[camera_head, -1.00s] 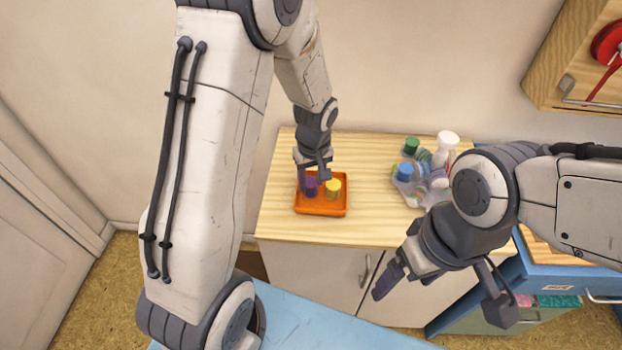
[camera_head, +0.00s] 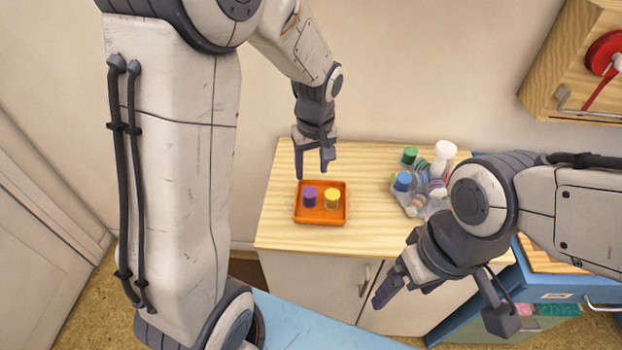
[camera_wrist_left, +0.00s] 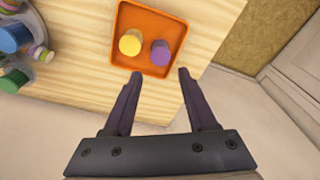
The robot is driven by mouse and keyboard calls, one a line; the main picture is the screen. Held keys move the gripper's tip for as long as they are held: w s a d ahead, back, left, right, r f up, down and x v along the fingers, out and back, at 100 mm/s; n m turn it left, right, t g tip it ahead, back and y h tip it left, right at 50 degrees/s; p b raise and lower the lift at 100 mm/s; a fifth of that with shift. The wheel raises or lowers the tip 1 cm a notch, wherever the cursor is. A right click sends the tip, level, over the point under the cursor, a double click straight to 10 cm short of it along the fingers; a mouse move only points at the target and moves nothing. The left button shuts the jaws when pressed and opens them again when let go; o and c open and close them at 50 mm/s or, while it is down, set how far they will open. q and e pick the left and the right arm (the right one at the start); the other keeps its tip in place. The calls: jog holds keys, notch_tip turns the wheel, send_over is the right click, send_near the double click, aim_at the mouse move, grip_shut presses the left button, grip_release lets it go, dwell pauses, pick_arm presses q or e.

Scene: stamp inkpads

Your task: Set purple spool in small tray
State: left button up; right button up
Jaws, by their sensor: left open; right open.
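The purple spool (camera_head: 310,196) stands in the small orange tray (camera_head: 321,219), beside a yellow spool (camera_head: 332,197). In the left wrist view the purple spool (camera_wrist_left: 160,52) is inside the orange tray (camera_wrist_left: 152,12), right of the yellow spool (camera_wrist_left: 131,42). My left gripper (camera_head: 312,174) is open and empty, above and behind the tray. Its two fingers also show in the left wrist view (camera_wrist_left: 159,76), apart from both spools. My right gripper (camera_head: 436,300) is open and empty, in front of the cabinet.
A clear tray (camera_head: 414,207) with several spools and a white bottle (camera_head: 443,158) stands on the right of the wooden counter (camera_head: 370,234). The counter between the two trays is clear. A blue drawer unit (camera_head: 540,290) is at the lower right.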

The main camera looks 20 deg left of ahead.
pick_arm(q)
jog(key=s+d+r+m+h, duration=0.1)
jog(key=s+d+r+m, duration=0.4)
jog(key=s+d+m, duration=0.65)
jog(key=s+m, duration=0.1)
jog(key=s, duration=0.3)
jog(key=s+d+m+g, duration=0.1)
jog(key=s+m, duration=0.2)
jog(key=s, duration=0.4)
jog(key=shift+s+d+h, duration=0.15)
jog(key=shift+d+h, duration=0.25)
pick_arm(e)
jog(key=shift+r, duration=0.1)
